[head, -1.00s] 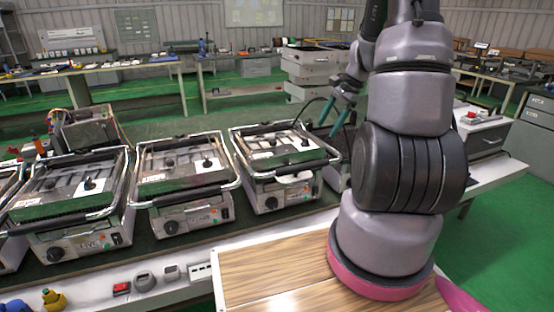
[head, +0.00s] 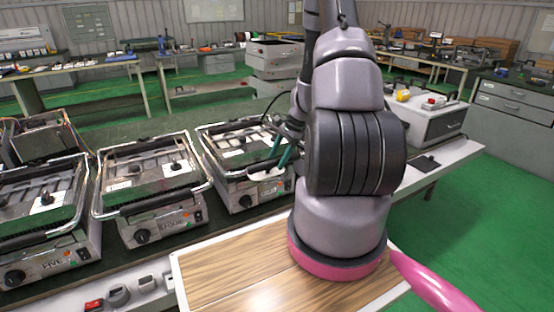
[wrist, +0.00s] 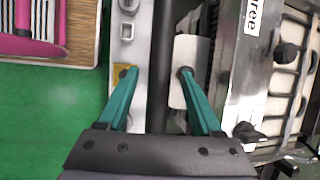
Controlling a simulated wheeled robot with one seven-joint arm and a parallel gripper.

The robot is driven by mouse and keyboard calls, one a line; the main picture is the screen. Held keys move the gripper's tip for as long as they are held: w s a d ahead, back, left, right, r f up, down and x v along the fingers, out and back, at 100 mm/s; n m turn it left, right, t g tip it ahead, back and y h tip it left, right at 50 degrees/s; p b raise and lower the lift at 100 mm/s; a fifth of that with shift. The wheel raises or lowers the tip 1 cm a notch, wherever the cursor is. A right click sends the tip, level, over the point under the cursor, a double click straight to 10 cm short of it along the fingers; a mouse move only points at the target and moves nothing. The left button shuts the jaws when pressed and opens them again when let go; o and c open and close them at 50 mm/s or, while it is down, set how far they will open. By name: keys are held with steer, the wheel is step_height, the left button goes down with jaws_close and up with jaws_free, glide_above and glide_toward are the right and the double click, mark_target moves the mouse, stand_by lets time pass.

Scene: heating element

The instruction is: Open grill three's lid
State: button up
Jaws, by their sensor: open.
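Grill three (head: 238,197) is a steel contact grill on the bench at the row's right end; its lid (head: 228,140) is down. The lid's dark front handle bar (wrist: 161,60) runs upright through the wrist view, beside a label (wrist: 250,16) of which "ree" is readable. My gripper (wrist: 157,73) is open, its teal fingers on either side of the bar with a gap on both sides. In the head view my gripper (head: 270,168) is low at the grill's front edge.
Grill four (head: 155,224) and grill five (head: 50,268) stand to the left, lids down. A wooden board (head: 225,275) lies in front. A white machine (head: 432,122) stands on the bench to the right. Green floor (head: 480,210) is clear at the right.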

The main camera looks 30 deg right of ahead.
steer(key=shift+a+f, duration=0.1)
steer(key=shift+f, duration=0.2)
jaws_close()
stand_by(1.3)
